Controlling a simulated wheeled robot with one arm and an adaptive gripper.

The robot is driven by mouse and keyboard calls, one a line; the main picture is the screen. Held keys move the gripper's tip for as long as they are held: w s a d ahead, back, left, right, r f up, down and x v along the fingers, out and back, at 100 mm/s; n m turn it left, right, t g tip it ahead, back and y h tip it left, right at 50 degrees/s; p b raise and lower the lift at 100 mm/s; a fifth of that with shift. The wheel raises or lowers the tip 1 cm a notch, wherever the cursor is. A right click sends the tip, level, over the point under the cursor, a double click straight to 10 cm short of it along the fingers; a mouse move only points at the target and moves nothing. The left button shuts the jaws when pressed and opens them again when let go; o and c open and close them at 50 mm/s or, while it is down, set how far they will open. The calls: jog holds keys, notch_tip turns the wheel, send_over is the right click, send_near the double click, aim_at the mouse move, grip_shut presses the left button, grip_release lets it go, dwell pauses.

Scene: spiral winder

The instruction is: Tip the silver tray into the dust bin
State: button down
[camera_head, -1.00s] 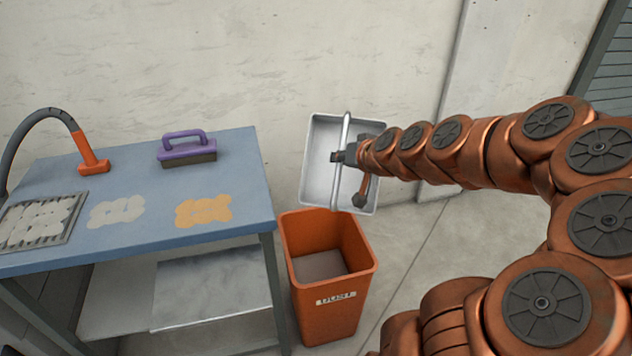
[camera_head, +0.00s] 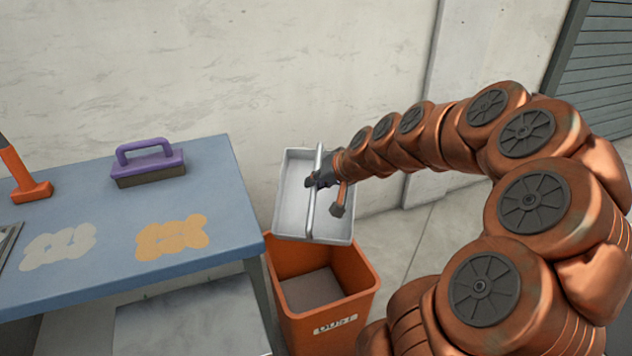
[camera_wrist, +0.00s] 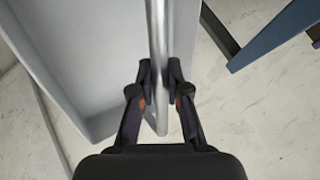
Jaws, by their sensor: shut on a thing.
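The silver tray (camera_head: 292,208) hangs from my gripper (camera_head: 318,180) over the back of the orange dust bin (camera_head: 325,325). The tray's inside faces the camera, and I see nothing lying in it. My gripper is shut on the tray's round bar handle, which runs across its middle. The wrist view shows both fingers (camera_wrist: 160,92) on the bar, with the pale tray (camera_wrist: 85,70) behind at the left. The tray's lower edge hides part of the bin's back rim. The bin's visible floor is grey and looks empty.
A blue workbench (camera_head: 110,210) stands left of the bin. On it are a purple-handled brush (camera_head: 148,165), an orange-based hose or tool (camera_head: 30,190), and grey (camera_head: 58,246) and orange (camera_head: 172,238) patches. A concrete wall (camera_head: 250,70) is close behind.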

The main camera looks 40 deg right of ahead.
aim_at(319, 162)
jog(key=shift+w+d+r+m+g+y+p, duration=0.4)
jog(key=shift+w+d+r+g+y+p, duration=0.3)
jog(key=shift+p, duration=2)
jog(key=shift+w+d+r+m+g+y+p, duration=0.45)
jog(key=shift+w+d+g+y+p, duration=0.35)
jog(key=shift+p, duration=1.9)
jog(key=shift+w+d+g+y+p, duration=0.3)
jog(key=shift+w+d+g+p, duration=0.2)
jog(key=shift+p, duration=0.65)
